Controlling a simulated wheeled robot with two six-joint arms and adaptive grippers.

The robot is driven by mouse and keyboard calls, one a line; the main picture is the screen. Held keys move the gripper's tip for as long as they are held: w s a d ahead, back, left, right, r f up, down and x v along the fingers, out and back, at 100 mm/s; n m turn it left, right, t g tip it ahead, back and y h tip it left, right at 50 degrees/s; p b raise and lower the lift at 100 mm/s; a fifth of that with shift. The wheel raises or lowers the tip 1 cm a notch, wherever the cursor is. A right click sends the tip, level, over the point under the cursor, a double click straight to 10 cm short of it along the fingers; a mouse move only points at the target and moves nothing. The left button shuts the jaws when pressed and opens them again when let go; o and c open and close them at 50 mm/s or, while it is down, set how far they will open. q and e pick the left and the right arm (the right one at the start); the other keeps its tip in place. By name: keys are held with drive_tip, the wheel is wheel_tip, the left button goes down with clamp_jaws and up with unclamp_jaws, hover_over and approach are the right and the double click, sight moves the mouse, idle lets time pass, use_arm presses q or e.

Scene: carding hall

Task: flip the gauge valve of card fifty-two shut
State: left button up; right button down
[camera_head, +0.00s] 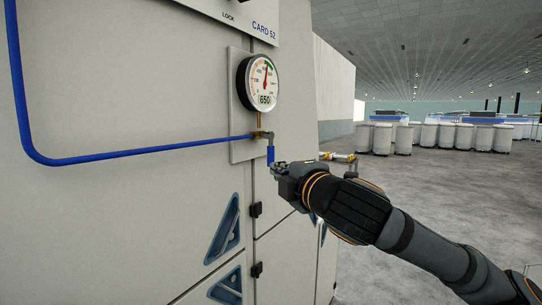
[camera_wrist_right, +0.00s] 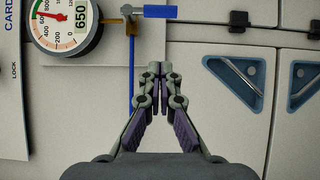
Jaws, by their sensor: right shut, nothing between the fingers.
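The gauge valve (camera_head: 262,134) sits on the blue pipe below the round gauge (camera_head: 262,84) on the card 52 panel. Its blue handle (camera_head: 270,154) hangs straight down, across the line of the pipe. In the right wrist view, the valve body (camera_wrist_right: 131,27) and blue handle (camera_wrist_right: 158,11) lie beyond my fingertips, with a gap in the picture. My right gripper (camera_head: 278,169) is at the handle's lower end in the head view; it also shows in the right wrist view (camera_wrist_right: 160,70), shut and empty. My left gripper is out of view.
The blue pipe (camera_head: 150,149) runs left along the cabinet front. Black latches (camera_head: 256,210) and blue triangular recesses (camera_head: 225,230) are lower down. White cans (camera_head: 430,134) stand far off across open floor.

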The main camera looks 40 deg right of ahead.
sight(272, 159)
drive_tip(key=shift+w+d+p, duration=0.85)
drive_tip(key=shift+w+p, duration=0.3)
drive_tip(key=shift+w, duration=0.55)
drive_tip(key=shift+w+d+p, duration=0.9)
drive_tip(key=shift+w+p, duration=0.25)
drive_tip(key=shift+w, duration=0.55)
drive_tip(key=shift+w+d+p, duration=0.85)
drive_tip(key=shift+w+p, duration=0.3)
drive_tip(key=shift+w, duration=0.55)
